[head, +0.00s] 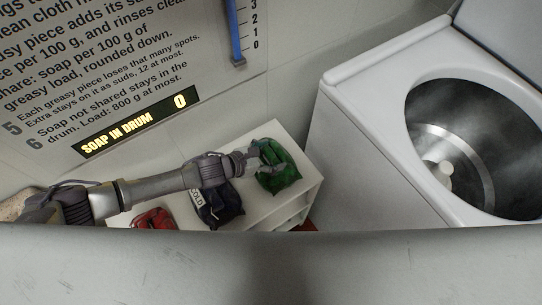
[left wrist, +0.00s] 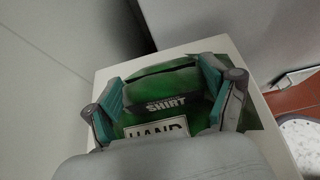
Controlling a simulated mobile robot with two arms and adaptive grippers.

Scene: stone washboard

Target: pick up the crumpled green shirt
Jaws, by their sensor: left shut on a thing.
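The crumpled green shirt (head: 280,172) lies at the right end of a white shelf unit, close to the washer. My left gripper (head: 262,157) reaches it from the left and is shut on it. In the left wrist view the green shirt (left wrist: 165,85) sits between the two fingers of my left gripper (left wrist: 168,105). A label reading "SHIRT" and a white tag reading "HAND" show on it. The shirt appears to be still on the white top (left wrist: 112,70). My right gripper is not in view.
A dark cloth (head: 222,207) with a "COLD" tag and a red cloth (head: 153,218) lie left of the shirt on the white shelf unit (head: 291,131). A white washer (head: 345,150) with an open drum (head: 450,125) stands at right. The wall panel (head: 110,60) reads soap in drum 0.

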